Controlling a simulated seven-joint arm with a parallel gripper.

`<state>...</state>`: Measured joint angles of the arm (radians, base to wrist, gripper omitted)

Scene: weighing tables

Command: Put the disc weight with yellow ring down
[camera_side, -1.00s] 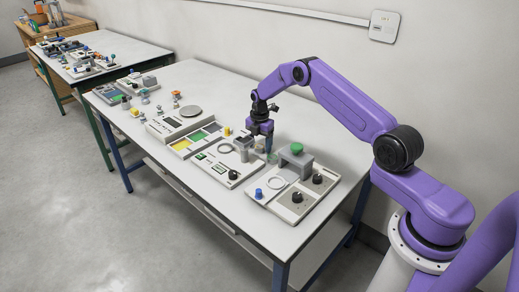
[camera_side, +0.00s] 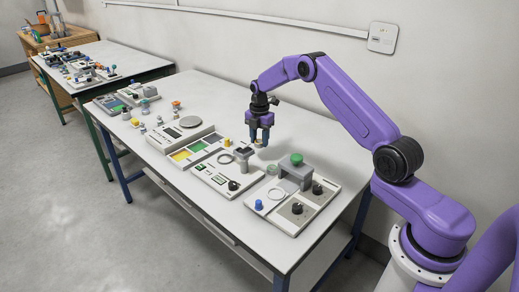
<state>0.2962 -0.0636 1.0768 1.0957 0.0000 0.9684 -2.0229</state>
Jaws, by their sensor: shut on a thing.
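My gripper (camera_side: 259,142) is shut and points down, above the back part of the long white table (camera_side: 310,135). It is behind the white device with the dark knob. A small pale thing shows between the fingertips; it is too small and too covered to make out a yellow ring. I take it to be the disc weight with yellow ring (camera_side: 262,145). It appears clear of the tabletop, though the exact gap cannot be told.
A grey device with a green knob (camera_side: 296,158) stands right of my gripper. Several small weights stand farther left. The tabletop along the wall is clear.

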